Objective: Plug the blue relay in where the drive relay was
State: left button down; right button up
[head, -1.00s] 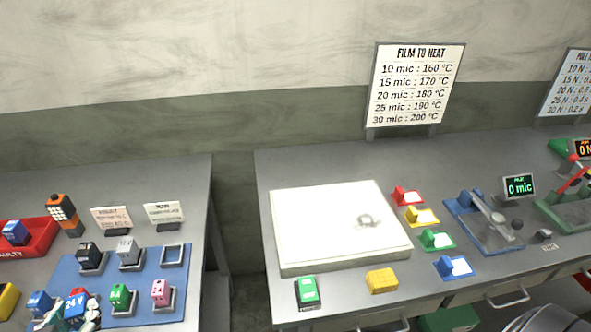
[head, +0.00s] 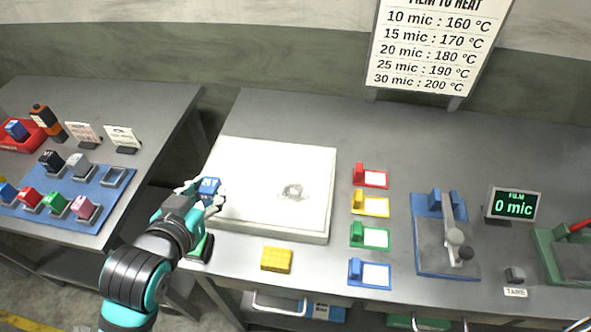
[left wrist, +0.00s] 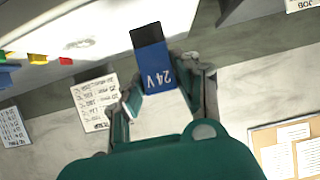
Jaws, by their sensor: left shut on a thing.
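My left gripper (head: 208,198) is shut on a blue relay (head: 209,186), over the left edge of the white slab. In the left wrist view the blue relay (left wrist: 154,65), marked 24 V with a black end, sits between the fingers (left wrist: 160,88). The blue relay board (head: 110,204) lies on the left bench. Its empty socket (head: 115,177) is at the back right. A black relay (head: 50,160) and a grey one (head: 79,164) stand beside it. Red (head: 30,197), green (head: 55,205) and pink (head: 82,208) relays stand in front. My right gripper is not visible.
A red tray (head: 32,142) at the far left holds another blue relay (head: 16,129). A gap separates the benches. The white slab (head: 300,205), a yellow block (head: 277,260), coloured tag holders and a blue lever device (head: 440,235) occupy the right bench.

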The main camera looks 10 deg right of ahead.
pick_arm(q)
jog(key=w+d+p, duration=0.1)
jog(key=w+d, duration=0.1)
jog(key=w, duration=0.2)
jog(key=w+d+p, duration=0.1)
jog(key=w+d, duration=0.2)
jog(key=w, duration=0.1)
jog(key=w+d+f+p, duration=0.1)
jog(key=w+d, duration=0.1)
jog(key=w, duration=0.2)
jog(key=shift+d+f, duration=0.1)
jog(key=shift+d, duration=0.3)
jog(key=shift+w+d, duration=0.35)
jog(key=shift+w, duration=0.2)
notch_tip(320, 180, down, 4)
jog(key=shift+w+r+p, duration=0.1)
jog(key=shift+r+p, duration=0.15)
jog(key=shift+p, duration=0.3)
jog(key=shift+f, duration=0.15)
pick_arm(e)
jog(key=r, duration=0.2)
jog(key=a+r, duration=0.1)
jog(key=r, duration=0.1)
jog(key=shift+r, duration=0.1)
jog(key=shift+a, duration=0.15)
